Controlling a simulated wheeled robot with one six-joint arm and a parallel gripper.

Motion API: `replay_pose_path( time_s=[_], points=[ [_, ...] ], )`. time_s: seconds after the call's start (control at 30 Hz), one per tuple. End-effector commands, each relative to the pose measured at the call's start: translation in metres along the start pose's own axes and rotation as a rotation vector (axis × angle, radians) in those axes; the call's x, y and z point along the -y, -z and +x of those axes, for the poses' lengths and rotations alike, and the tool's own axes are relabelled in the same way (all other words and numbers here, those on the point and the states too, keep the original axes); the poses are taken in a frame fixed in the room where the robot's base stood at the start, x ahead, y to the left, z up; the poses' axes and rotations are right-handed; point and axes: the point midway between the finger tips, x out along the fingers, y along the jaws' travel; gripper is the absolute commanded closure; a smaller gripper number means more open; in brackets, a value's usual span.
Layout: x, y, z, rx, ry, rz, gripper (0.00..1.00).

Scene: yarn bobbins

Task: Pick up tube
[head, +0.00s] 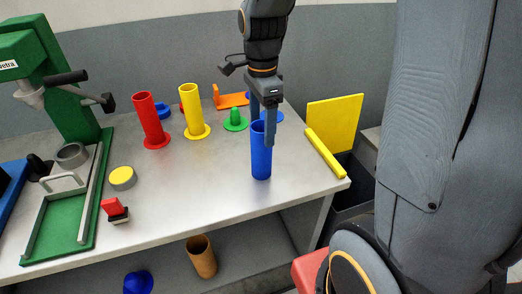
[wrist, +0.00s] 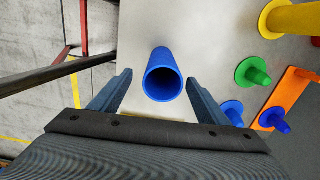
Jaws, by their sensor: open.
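A blue tube (head: 261,158) stands upright near the front right of the table, open at the top. My gripper (head: 264,128) points down at its upper end, jaws open and empty. In the wrist view the tube's round mouth (wrist: 163,83) lies between my two fingers (wrist: 160,78), with a visible gap on each side. In the head view one finger hangs in front of the tube and hides part of its rim. A red tube (head: 151,120) and a yellow tube (head: 194,112) stand upright on round bases farther left.
A green pegged base (head: 235,120) and an orange piece (head: 232,99) lie behind the blue tube. A yellow rod (head: 325,153) lies along the right edge. A green press (head: 62,80) stands at left. A brown tube (head: 202,257) stands on the lower shelf.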

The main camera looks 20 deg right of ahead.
Motion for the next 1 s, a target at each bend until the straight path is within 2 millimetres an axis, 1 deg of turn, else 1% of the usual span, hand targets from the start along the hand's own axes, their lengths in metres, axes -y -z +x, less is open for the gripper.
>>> replay_pose_path(
  time_s=[0.17,0.43,0.57,0.77,0.8,0.97,1.0],
  points=[
    [0.001,0.000,0.015,0.000,-0.004,-0.002,0.31],
    [0.004,0.000,0.045,0.000,-0.002,-0.005,0.31],
    [0.004,0.000,0.051,0.000,-0.001,-0.005,0.31],
    [0.005,0.000,0.052,0.000,0.001,-0.005,0.31],
    [0.005,0.000,0.052,0.000,0.001,-0.005,0.32],
    [0.005,0.000,0.052,0.000,0.001,-0.005,0.59],
    [0.005,0.000,0.052,0.000,0.001,-0.005,0.66]
  ],
)
